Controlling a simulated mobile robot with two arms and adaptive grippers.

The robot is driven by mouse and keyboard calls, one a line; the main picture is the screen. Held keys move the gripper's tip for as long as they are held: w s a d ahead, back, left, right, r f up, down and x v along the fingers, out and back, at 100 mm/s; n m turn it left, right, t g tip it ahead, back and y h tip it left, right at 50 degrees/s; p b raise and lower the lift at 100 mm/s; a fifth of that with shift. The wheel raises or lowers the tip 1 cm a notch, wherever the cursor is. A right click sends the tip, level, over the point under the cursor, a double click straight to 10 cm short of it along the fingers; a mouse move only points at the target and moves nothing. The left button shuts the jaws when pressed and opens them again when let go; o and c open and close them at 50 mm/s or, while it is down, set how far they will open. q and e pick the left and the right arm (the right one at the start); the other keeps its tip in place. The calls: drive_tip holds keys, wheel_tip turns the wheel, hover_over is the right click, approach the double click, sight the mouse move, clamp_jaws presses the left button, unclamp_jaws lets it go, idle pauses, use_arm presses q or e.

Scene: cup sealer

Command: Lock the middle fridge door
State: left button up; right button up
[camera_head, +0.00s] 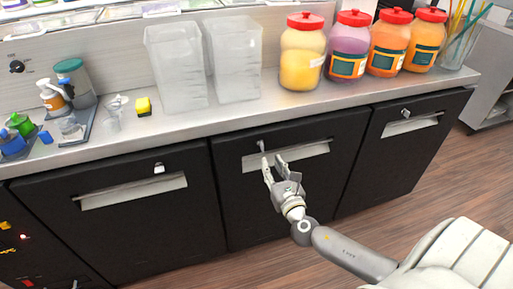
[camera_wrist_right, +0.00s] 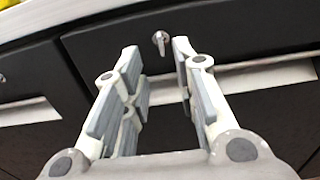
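The middle fridge door (camera_head: 290,190) is a black panel under the steel counter and looks closed, with a pale recessed handle strip (camera_head: 310,151). A small metal lock with a key-like tab (camera_head: 261,146) sits above the strip; the lock (camera_wrist_right: 160,41) also shows in the right wrist view, beyond and between the fingertips. My right gripper (camera_head: 273,167) is open and empty in front of the middle door, just below the lock; the right gripper (camera_wrist_right: 155,62) shows its two fingers apart in the wrist view. Contact with the lock is not visible. My left gripper is not in view.
The left door (camera_head: 120,225) and right door (camera_head: 400,150) have similar locks (camera_head: 159,168) and (camera_head: 405,113). Wooden floor lies in front.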

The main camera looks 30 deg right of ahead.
sight(263, 148)
drive_tip(key=x, duration=0.9)
drive_tip(key=shift+s+f, duration=0.1)
clamp_jaws()
